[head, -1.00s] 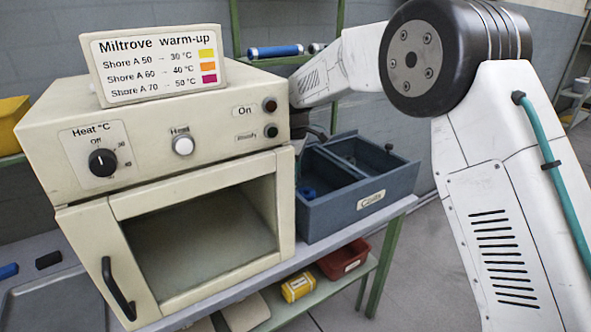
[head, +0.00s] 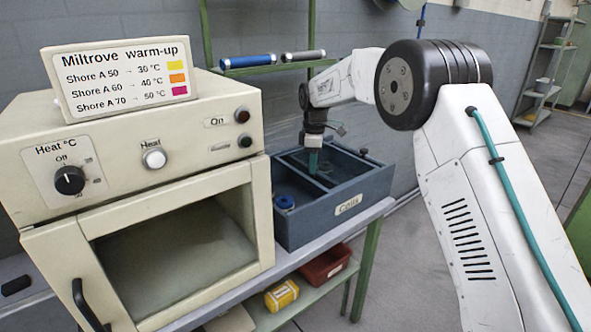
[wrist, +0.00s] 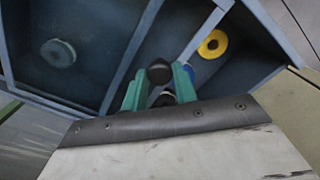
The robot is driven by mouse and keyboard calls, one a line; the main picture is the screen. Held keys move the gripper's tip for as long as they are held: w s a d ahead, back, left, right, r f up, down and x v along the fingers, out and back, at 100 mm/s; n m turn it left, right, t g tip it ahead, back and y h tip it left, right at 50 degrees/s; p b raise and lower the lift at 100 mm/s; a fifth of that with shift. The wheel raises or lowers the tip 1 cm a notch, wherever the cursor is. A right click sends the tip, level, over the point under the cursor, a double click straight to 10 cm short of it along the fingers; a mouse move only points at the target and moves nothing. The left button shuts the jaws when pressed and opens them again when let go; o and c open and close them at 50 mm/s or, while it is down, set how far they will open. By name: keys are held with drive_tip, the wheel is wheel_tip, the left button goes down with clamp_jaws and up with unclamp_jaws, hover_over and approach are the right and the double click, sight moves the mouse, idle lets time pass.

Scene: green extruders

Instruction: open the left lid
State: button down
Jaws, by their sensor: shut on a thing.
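A blue-grey box labelled "Coils" (head: 348,206) stands on the bench right of the oven, with a divider splitting it into two compartments. Coils show in both compartments, so any lid over them looks see-through or is hard to make out. My gripper (head: 313,170) points down over the box near its divider. In the wrist view its teal fingers (wrist: 158,88) are closed around a small black knob (wrist: 158,71). Which lid the knob belongs to is not clear. Another black knob (head: 363,151) stands at the box's back right.
A blue coil (head: 284,202) lies in the left compartment. The wrist view shows a yellow coil (wrist: 213,44) and a grey-green coil (wrist: 58,53). The cream oven (head: 150,175) is close on the left. Blue and grey rolls (head: 247,61) lie on a rack behind.

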sight(321, 172)
drive_tip(key=shift+w+d, duration=0.85)
drive_tip(key=shift+d, duration=0.3)
drive_tip(key=shift+w+d+r, duration=0.25)
drive_tip(key=shift+w+d, duration=0.1)
drive_tip(key=shift+d, duration=0.25)
drive_tip(key=c, duration=1.2)
unclamp_jaws()
drive_tip(key=shift+w+d, duration=0.1)
drive_tip(key=shift+o, duration=0.5)
drive_tip(key=shift+d+f, duration=0.1)
drive_tip(key=shift+d, duration=0.2)
drive_tip(key=shift+a, duration=0.55)
wheel_tip(321, 172, up, 8)
drive_tip(key=shift+f, duration=0.15)
